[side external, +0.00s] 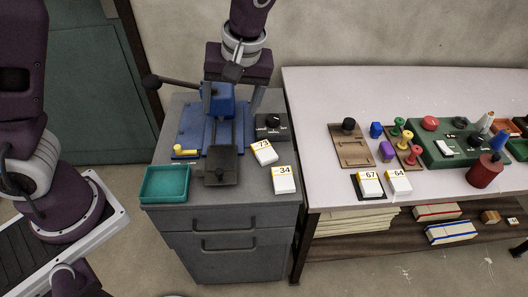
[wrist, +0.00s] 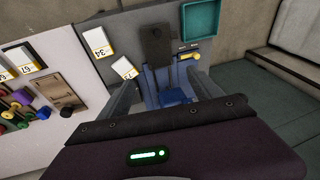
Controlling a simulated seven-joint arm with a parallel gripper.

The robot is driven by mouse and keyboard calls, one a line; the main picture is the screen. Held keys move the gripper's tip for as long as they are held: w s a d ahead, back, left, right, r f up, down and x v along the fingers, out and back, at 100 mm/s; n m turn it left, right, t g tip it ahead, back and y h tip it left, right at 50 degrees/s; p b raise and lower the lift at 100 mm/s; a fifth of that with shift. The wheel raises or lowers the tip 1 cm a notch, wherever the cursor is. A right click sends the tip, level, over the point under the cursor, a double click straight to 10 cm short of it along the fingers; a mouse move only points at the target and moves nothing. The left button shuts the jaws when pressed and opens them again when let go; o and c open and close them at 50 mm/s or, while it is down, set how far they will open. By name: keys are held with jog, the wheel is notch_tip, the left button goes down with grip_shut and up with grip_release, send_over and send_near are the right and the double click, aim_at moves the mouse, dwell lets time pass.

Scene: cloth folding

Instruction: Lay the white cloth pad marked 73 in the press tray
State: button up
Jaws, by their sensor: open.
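The white pad marked 73 (side external: 264,157) has a yellow band and lies tilted on the grey cabinet, right of the blue press (side external: 216,133). It also shows in the wrist view (wrist: 125,68), left of the press and near one finger. The press has a dark grey tray-like plate (side external: 221,165) at its front, empty on top; it shows in the wrist view too (wrist: 156,42). I cannot tell whether this plate or the empty teal tray (side external: 166,183) is the press tray. My gripper (side external: 230,103) is open and empty above the rear of the press.
A white pad marked 34 (side external: 284,181) lies in front of pad 73. A black box with a knob (side external: 270,127) stands behind it. The press's lever (side external: 172,82) sticks out left. Pads 67 (side external: 369,184) and 64 (side external: 398,182) and several coloured knobs lie on the white table.

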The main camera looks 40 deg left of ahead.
jog(key=w+d+f+n+y, duration=0.2)
jog(key=w+f+y, duration=0.25)
jog(key=f, duration=0.55)
jog(key=n+t+y, duration=0.2)
jog(key=t+y, duration=0.2)
jog(key=t, duration=0.1)
send_near(265, 151)
jog(key=shift+w+a+f, duration=0.1)
jog(key=shift+a+f, duration=0.45)
jog(key=shift+a, duration=0.15)
jog(key=shift+w+a+f+y, duration=0.1)
jog(key=shift+w+f+y, duration=0.05)
jog(key=shift+f+y, duration=0.1)
jog(key=x, duration=0.6)
jog(key=shift+w+a, duration=0.25)
jog(key=shift+a, duration=0.05)
jog(key=shift+c, duration=0.4)
